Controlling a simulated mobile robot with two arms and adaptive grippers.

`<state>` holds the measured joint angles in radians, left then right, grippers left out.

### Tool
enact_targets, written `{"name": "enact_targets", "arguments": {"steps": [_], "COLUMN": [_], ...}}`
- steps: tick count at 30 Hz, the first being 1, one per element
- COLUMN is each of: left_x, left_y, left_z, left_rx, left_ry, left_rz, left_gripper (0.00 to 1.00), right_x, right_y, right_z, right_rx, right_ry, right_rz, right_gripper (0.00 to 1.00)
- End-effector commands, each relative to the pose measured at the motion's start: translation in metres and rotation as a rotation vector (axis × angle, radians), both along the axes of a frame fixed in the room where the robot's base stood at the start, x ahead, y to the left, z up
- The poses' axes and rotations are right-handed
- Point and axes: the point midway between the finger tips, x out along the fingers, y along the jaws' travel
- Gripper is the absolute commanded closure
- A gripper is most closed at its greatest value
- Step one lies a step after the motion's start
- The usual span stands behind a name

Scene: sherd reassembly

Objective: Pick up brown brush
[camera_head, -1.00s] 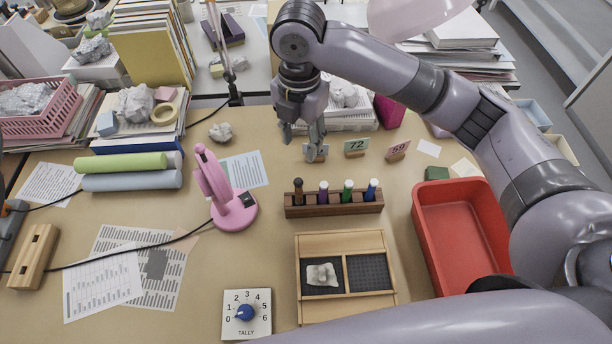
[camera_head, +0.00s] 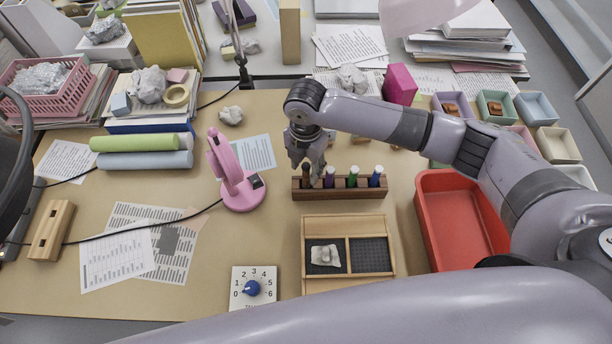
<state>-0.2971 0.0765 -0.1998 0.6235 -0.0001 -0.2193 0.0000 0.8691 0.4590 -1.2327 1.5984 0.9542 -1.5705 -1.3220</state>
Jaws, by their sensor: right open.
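A wooden rack (camera_head: 340,194) on the table holds several upright brushes in a row. The brown brush (camera_head: 305,169) is the leftmost, partly hidden by my right gripper. To its right stand a purple, a green and a blue one. My right gripper (camera_head: 311,178) is open, pointing down at the left end of the rack, with its fingers around or just beside the brown brush's top; I cannot tell whether they touch it. My left gripper is not in view.
A divided wooden tray (camera_head: 348,220) with a pale sherd (camera_head: 325,256) lies in front of the rack. A pink lamp-like stand (camera_head: 242,194) is left of it, a red bin (camera_head: 460,225) right. A tally dial (camera_head: 253,288) is at the front. A dark shape fills the left edge.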

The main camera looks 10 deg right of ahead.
Motion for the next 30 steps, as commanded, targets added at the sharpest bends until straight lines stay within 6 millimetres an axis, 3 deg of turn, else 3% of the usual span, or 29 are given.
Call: {"name": "enact_targets", "arguments": {"steps": [4,12,30], "left_x": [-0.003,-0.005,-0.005], "left_y": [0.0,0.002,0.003], "left_z": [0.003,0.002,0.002], "left_rx": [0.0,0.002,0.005], "left_ry": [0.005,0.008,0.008], "left_rz": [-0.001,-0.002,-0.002], "left_gripper": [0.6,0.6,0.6], "right_x": [0.0,0.0,0.0], "right_y": [-0.001,-0.001,-0.001], "right_z": [-0.014,-0.016,-0.016], "right_rx": [-0.001,0.0,-0.001], "right_ry": [-0.001,-0.001,-0.002], "right_rz": [0.001,0.001,0.0], "right_gripper": [0.59,0.6,1.0]}}
